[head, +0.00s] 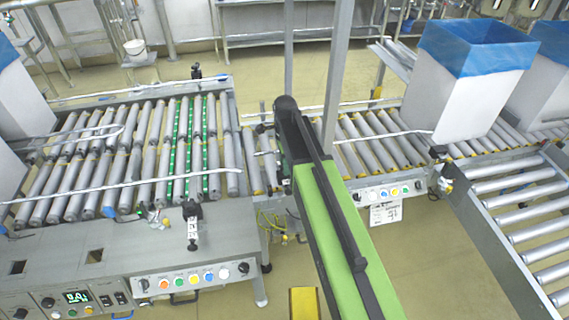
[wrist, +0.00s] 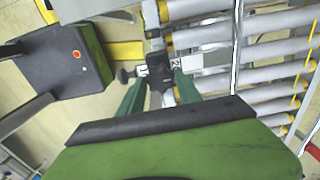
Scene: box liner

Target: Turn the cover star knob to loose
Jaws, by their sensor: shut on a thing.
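The black star knob (wrist: 159,66) shows at the upper middle of the wrist view, on a grey post beside the conveyor rollers. My gripper (wrist: 160,82) has its two green fingers on either side of the knob, shut on it. A pale plate with dark marks (wrist: 176,64) shows right beside the knob; I cannot read the marks. In the head view my green arm reaches up the middle and hides the knob and most of the fingers.
A roller conveyor (head: 100,150) lies left and another (head: 370,150) right of my arm. White boxes with blue liners (head: 470,90) stand on the right conveyor. A control panel with coloured buttons (head: 195,279) is at lower left. A smaller black knob (wrist: 124,75) sits left of the star knob.

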